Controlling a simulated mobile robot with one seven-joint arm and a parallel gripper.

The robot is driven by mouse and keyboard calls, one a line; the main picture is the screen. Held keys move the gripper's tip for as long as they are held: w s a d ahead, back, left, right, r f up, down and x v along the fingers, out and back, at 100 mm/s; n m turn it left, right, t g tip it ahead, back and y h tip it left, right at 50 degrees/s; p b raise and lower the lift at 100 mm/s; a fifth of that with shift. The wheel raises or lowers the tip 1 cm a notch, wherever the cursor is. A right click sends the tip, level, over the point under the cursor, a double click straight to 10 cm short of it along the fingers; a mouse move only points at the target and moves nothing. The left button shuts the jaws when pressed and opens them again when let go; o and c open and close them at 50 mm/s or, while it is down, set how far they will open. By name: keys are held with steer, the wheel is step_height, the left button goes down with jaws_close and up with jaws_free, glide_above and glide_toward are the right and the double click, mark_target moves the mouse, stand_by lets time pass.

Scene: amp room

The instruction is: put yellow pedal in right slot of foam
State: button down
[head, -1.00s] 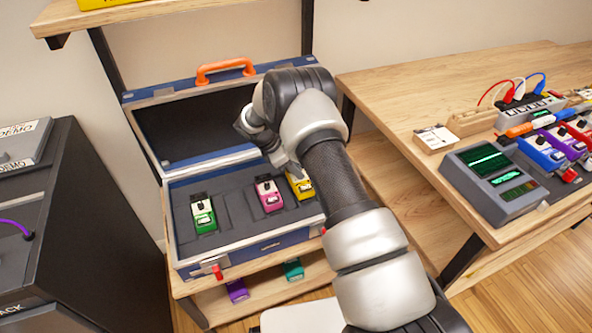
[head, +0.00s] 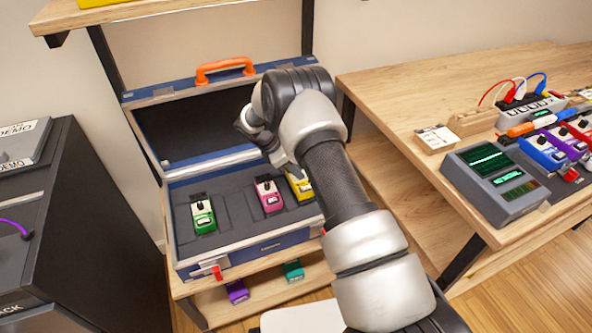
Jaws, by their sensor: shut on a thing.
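The yellow pedal (head: 300,185) is at the right end of the dark foam (head: 234,238) inside the open blue case. My arm partly covers it. My gripper (head: 289,168) reaches down at the pedal's top end and is shut on it; the fingertips are mostly hidden behind my arm. I cannot tell whether the pedal is fully seated in the right slot or slightly above it. A pink pedal (head: 269,195) sits in the foam just left of the yellow one. A green pedal (head: 203,215) sits at the left, with an empty slot between green and pink.
The case lid with an orange handle (head: 225,68) stands open behind. A purple pedal (head: 237,291) and a teal pedal (head: 293,271) are on the shelf below. A wooden desk (head: 400,95) with a grey device (head: 494,180) and more pedals is at the right. A dark amp (head: 85,240) stands left.

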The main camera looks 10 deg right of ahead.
steer(key=shift+f+b, duration=0.7)
stand_by(0.7)
steer(key=shift+s+f, duration=0.1)
steer(key=shift+f, duration=0.05)
stand_by(0.7)
steer(key=c, duration=1.6)
jaws_free()
steer(key=shift+o, duration=0.4)
steer(key=shift+r+p, duration=1.95)
steer(key=shift+r, duration=1.65)
jaws_close()
